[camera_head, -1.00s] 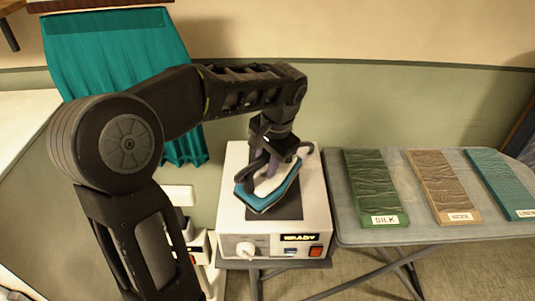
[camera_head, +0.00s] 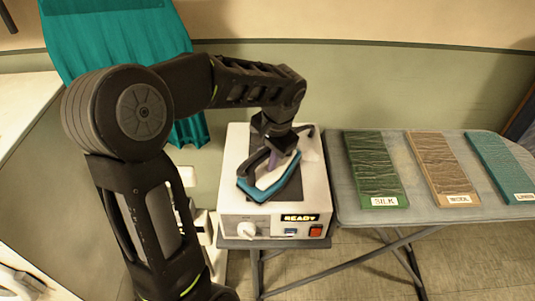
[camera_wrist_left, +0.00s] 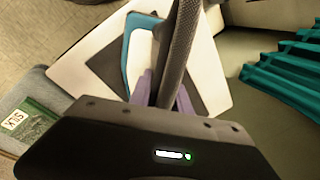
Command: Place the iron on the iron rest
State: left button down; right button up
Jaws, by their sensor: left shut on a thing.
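My left gripper (camera_head: 278,150) is shut on the iron from above. In the left wrist view the iron (camera_wrist_left: 140,52) also shows, over the dark pad on the white rest (camera_wrist_left: 75,75). I cannot tell whether the iron touches the pad. My gripper partly hides the handle. My right gripper is not in view.
An ironing board (camera_head: 425,212) to the right holds green silk (camera_head: 373,168), brown (camera_head: 443,165) and teal (camera_head: 503,165) fabric panels. A teal curtain (camera_head: 110,45) hangs behind my left arm. A white surface (camera_head: 25,105) is at far left.

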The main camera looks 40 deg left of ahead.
pick_arm(q)
jog(key=shift+w, duration=0.1)
jog(key=c, duration=1.2)
grip_release()
jog(key=shift+f, duration=0.1)
notch_tip(320, 180, up, 12)
jog(key=d, duration=0.2)
jog(key=shift+s+d+b, duration=0.2)
jog(key=shift+s+b, duration=0.05)
jog(key=shift+b, duration=0.05)
